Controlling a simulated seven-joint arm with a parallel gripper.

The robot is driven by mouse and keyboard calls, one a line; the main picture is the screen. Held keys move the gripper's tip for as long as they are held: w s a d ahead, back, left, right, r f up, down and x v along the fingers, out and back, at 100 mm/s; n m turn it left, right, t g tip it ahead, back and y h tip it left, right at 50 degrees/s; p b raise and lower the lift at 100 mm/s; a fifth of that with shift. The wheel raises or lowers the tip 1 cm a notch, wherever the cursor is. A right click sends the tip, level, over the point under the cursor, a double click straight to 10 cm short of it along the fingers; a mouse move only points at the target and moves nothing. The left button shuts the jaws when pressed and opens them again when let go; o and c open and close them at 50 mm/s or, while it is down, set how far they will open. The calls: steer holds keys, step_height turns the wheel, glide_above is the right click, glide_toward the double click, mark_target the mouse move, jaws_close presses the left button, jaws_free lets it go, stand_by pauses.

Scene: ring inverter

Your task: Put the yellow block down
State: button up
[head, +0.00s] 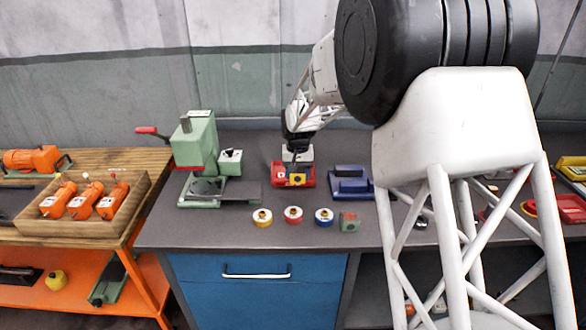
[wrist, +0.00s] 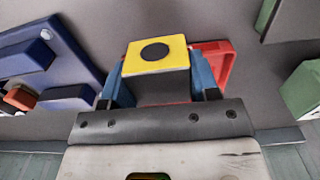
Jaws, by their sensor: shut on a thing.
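The yellow block (wrist: 150,66), with a black disc on its face, sits between the blue fingers of my gripper (wrist: 162,80) in the wrist view. My gripper is shut on it. In the head view the yellow block (head: 298,180) shows below my gripper (head: 297,167), at the red tray (head: 307,180) on the dark bench. The red tray (wrist: 222,62) also shows behind the block in the wrist view. The block and fingers hide part of the tray, and I cannot tell whether the block touches it.
A green press (head: 196,145) stands left of the tray and a blue fixture (head: 351,181) right of it. Bare bench lies at the front left.

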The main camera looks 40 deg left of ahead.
steer(key=shift+w+a+f, duration=0.1)
steer(key=shift+w+a, duration=0.8)
steer(key=shift+a, duration=0.3)
steer(key=shift+w+a+f, duration=0.15)
steer(key=shift+w+a, duration=0.75)
steer(key=shift+a, duration=0.35)
steer(key=shift+w+a+f, duration=0.1)
steer(key=shift+w+a, duration=0.8)
steer(key=shift+a, duration=0.3)
steer(key=shift+f, duration=1.8)
steer(key=shift+f, duration=0.15)
steer(key=o, duration=1.2)
steer(key=shift+r, duration=0.2)
step_height(320, 180, up, 12)
